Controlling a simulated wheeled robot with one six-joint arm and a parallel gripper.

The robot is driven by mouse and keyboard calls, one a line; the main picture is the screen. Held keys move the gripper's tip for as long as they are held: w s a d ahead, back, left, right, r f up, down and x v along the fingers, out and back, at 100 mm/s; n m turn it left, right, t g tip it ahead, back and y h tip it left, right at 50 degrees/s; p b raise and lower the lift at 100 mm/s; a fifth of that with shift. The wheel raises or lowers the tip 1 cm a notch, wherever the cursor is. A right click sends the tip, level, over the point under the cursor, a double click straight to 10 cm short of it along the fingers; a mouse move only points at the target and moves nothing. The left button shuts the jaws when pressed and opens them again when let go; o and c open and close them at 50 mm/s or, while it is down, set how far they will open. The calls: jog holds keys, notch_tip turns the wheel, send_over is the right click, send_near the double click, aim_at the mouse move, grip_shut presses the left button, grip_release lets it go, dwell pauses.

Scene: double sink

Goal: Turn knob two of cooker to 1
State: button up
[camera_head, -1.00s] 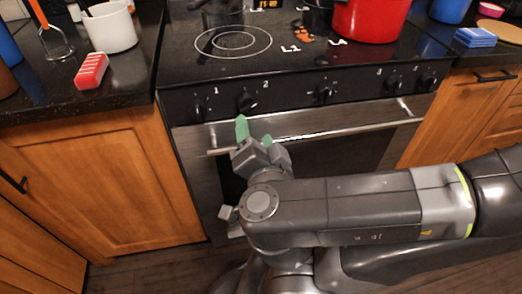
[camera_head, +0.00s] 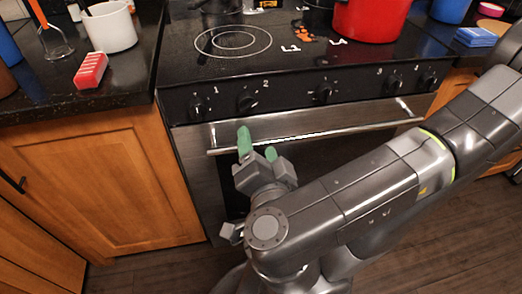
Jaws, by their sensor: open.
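The cooker (camera_head: 370,90) has a black front panel with a row of dark knobs. Knob two (camera_head: 247,102) is the second from the left, with a white "2" printed up and right of it. Its exact setting is too small to read. My gripper (camera_head: 258,148) has green fingertips and is open and empty. It is in front of the oven door handle, below knob two in the picture, and apart from the knob. The left fingertip reaches up nearest to the knob.
The oven handle bar (camera_head: 330,131) runs across below the knobs. Knob one (camera_head: 198,108) is left of knob two, and the middle knob (camera_head: 323,93) is to its right. A red pot (camera_head: 370,18) stands on the hob. A red-and-white sponge (camera_head: 91,71) lies on the left counter.

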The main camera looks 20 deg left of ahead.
jog(key=shift+s+d+r, duration=0.1)
jog(key=shift+s+d, duration=0.2)
jog(key=shift+s, duration=0.05)
jog(key=shift+x, duration=1.35)
dwell(0.5)
jog(key=shift+w+a, duration=0.3)
jog(key=shift+w, duration=0.05)
jog(key=shift+v, duration=1.1)
jog(key=shift+s+d, duration=0.35)
jog(key=shift+s, duration=0.2)
jog(key=shift+x, duration=0.85)
jog(key=shift+w+a, duration=0.25)
jog(key=shift+w, duration=0.35)
